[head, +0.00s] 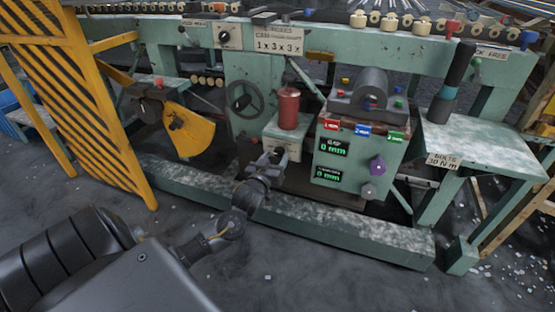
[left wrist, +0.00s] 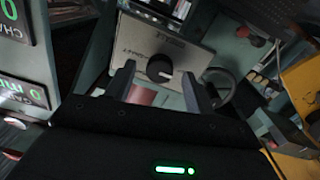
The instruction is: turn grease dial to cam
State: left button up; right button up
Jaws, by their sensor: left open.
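The grease dial is a round black knob (left wrist: 159,68) with a white pointer mark, on a pale plate (left wrist: 172,42) whose lettering is upside down and too small to read fully in the left wrist view. The mark points to the lower right there. My left gripper (left wrist: 156,82) is open and empty, one finger to each side of the knob in the picture; the knob seems just beyond the tips. In the head view my left gripper (head: 277,156) is in front of the pale green box (head: 290,138) under a red canister (head: 288,108) and hides the dial. My right gripper is out of view.
A control box (head: 340,150) with green displays and coloured knobs stands just right of my gripper. A handwheel (head: 243,97) and a yellow guard (head: 190,133) are to the left. A green floor beam (head: 340,226) runs below. Another dial (head: 229,37) sits on the upper rail.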

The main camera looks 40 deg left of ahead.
pick_arm(q)
jog(key=shift+x, duration=0.9)
